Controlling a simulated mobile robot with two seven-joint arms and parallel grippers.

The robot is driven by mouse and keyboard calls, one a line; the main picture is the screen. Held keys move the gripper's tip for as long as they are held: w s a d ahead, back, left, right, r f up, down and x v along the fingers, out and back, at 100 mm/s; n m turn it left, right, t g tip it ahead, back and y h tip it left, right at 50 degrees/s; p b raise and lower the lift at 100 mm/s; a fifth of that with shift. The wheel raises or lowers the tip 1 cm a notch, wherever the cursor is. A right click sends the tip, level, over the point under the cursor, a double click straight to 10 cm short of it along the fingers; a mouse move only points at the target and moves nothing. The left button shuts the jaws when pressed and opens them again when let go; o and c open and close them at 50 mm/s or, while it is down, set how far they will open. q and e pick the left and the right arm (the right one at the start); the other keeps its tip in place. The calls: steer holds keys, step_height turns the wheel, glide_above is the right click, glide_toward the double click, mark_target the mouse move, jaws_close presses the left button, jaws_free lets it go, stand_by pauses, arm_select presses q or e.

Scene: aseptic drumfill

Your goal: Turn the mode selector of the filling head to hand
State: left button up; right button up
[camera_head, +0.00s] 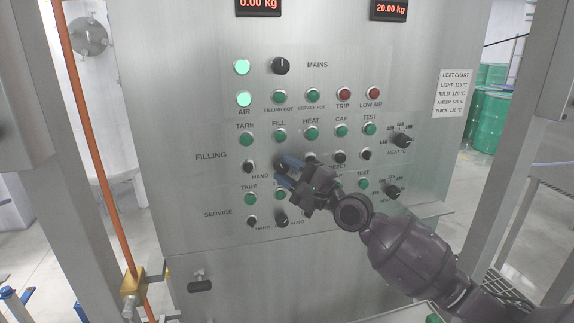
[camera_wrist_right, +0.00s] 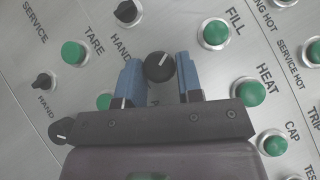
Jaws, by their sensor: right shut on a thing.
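The filling head's mode selector is a round black knob (camera_wrist_right: 160,66) with a white pointer line. It is in the FILLING row, below the green FILL button (camera_head: 280,135), with a HAND label (camera_wrist_right: 121,46) beside it. In the right wrist view its pointer line slants up and to the right. My right gripper (camera_head: 287,170) is at the panel, its two blue fingers on either side of this knob, shut on it. In the head view the fingers partly hide the knob. My left gripper is not in view.
The SERVICE row below has its own black selector (camera_head: 281,220) close under my gripper. Green buttons, such as HEAT (camera_head: 311,132), and small black knobs surround it. The MAINS knob (camera_head: 281,65) is higher up. An orange pipe (camera_head: 97,140) runs down the left.

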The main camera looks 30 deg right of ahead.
steer(key=shift+r+n+g, duration=0.1)
steer(key=shift+n+g, duration=0.5)
steer(key=shift+n, duration=0.3)
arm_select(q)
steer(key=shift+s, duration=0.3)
arm_select(e)
steer(key=shift+r+n+g+h, duration=0.2)
steer(key=shift+n+g+h, duration=0.7)
steer(key=shift+n+g, duration=0.8)
steer(key=o, duration=0.9)
arm_select(q)
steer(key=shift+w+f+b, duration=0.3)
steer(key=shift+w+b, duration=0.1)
steer(key=shift+b, duration=0.4)
arm_select(e)
steer(key=v, duration=1.1)
